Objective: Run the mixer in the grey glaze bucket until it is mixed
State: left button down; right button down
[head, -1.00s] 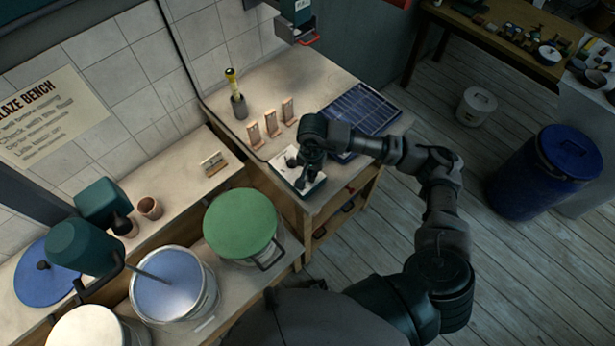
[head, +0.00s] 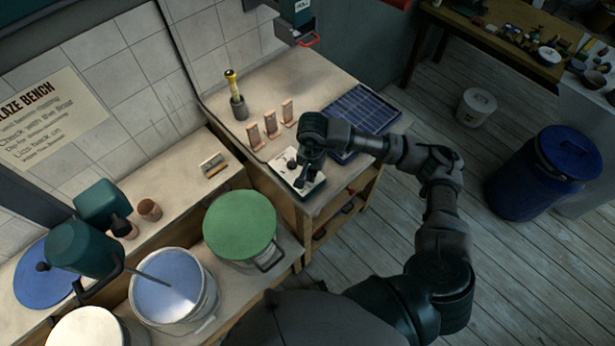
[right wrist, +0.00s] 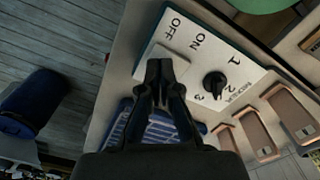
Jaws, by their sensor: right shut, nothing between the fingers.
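The control box (head: 289,162) is a white panel on the bench; the right wrist view (right wrist: 185,45) shows OFF, ON, the numbers 1, 2, 3 and a black knob (right wrist: 214,83). My right gripper (head: 302,184) is shut and empty over the panel; in the right wrist view its tips (right wrist: 160,66) are at the pale switch plate by OFF and ON. I cannot tell whether they touch. The teal mixer (head: 84,248) has its shaft slanting into the open grey bucket (head: 212,300), whose glaze looks bluish. Whether the shaft turns cannot be told. My left gripper is out of view.
A green-lidded bucket (head: 240,222) stands right of the open one. Upright test tiles (head: 271,124) and a yellow-topped tool in a holder (head: 236,98) stand behind the panel. A blue rack (head: 362,115) lies to its right.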

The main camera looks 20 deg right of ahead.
jog(key=shift+r+p, duration=0.9)
jog(key=shift+r, duration=1.7)
